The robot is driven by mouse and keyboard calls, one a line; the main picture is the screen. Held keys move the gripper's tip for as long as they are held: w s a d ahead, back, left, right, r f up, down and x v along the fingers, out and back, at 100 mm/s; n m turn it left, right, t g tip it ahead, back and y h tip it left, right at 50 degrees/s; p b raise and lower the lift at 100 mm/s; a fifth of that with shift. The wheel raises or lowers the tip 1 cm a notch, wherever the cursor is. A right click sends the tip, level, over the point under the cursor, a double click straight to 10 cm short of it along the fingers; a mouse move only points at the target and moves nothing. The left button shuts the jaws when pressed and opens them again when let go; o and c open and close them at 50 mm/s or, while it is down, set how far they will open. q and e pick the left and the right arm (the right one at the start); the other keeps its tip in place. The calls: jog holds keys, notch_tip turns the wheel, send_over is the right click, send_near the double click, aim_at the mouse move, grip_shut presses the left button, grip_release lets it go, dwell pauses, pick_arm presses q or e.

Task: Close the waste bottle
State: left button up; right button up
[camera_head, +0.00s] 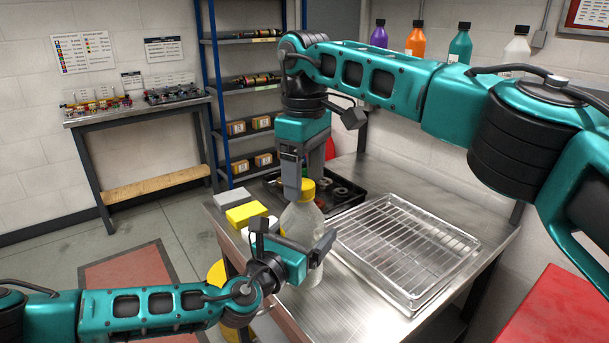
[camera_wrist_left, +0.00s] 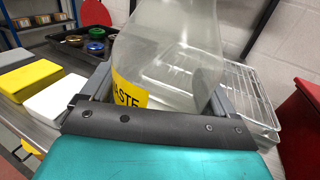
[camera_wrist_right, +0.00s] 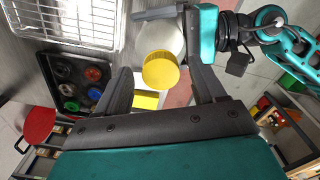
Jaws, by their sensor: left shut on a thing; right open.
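The translucent waste bottle (camera_head: 301,222) stands upright near the front left of the steel bench. Its yellow label reads "ASTE" in the left wrist view (camera_wrist_left: 128,92). My left gripper (camera_head: 293,243) is shut around the bottle's body. The yellow cap (camera_head: 309,190) shows at the top of the bottle neck; I cannot tell how tightly it sits. My right gripper (camera_head: 303,187) points down over the bottle, open. In the right wrist view the cap (camera_wrist_right: 160,70) lies between its spread fingers, with gaps on both sides.
A wire rack in a metal tray (camera_head: 410,250) lies right of the bottle. A black tray of round parts (camera_head: 345,190) is behind it. Grey and yellow blocks (camera_head: 246,213) sit at the bench's left edge. Several coloured bottles (camera_head: 416,38) stand at the back.

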notch_tip(320, 180, up, 4)
jog(key=shift+r, duration=0.1)
jog(key=shift+c, duration=0.3)
